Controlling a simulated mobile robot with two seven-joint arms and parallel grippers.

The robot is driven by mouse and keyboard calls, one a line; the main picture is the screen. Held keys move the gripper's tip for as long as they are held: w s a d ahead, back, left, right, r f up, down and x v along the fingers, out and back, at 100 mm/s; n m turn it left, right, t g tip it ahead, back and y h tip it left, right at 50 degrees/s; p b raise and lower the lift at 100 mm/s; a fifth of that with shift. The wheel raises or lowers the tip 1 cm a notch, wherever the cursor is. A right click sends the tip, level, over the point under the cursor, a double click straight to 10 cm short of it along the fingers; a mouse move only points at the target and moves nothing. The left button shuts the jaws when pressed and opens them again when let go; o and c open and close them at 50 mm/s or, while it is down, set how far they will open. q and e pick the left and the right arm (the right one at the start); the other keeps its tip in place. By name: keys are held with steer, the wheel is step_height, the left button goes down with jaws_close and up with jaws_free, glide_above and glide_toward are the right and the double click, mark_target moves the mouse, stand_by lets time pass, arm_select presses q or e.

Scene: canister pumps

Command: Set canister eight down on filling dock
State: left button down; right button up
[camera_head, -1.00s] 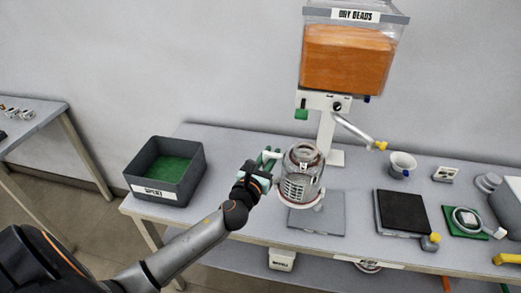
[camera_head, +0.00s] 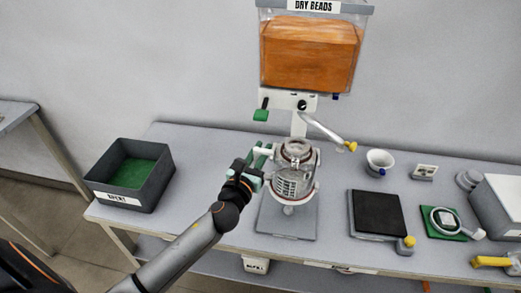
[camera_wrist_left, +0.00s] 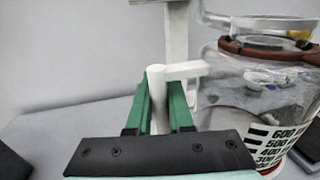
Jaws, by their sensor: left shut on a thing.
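A clear canister (camera_head: 292,178) with a dark measuring scale, a reddish-brown collar and a white side handle is in the middle of the head view. My left gripper (camera_head: 258,164) is shut on its handle from the left. In the left wrist view the green fingers (camera_wrist_left: 158,105) stand either side of the white handle (camera_wrist_left: 157,88), with the canister (camera_wrist_left: 262,85) to the right. The canister is upright, over the back part of a grey square plate (camera_head: 287,222), seemingly the filling dock; I cannot tell whether it touches. Its number is not readable. My right gripper is not in view.
The "DRY BEADS" hopper (camera_head: 311,55) of orange beads stands behind and above, its spout arm (camera_head: 325,130) reaching right. A dark grey bin (camera_head: 129,180) is at left. A black-topped pad (camera_head: 377,213), white cup (camera_head: 380,160) and green mat (camera_head: 448,224) are at right.

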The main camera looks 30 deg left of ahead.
arm_select(q)
steer(key=shift+r, duration=0.1)
step_height(320, 180, down, 7)
steer(key=b, duration=0.5)
steer(key=shift+b, duration=0.35)
stand_by(0.8)
steer(key=shift+f+b, duration=1.1)
steer(key=shift+f, duration=0.4)
steer(key=c, duration=0.7)
jaws_free()
steer(key=shift+c, duration=0.2)
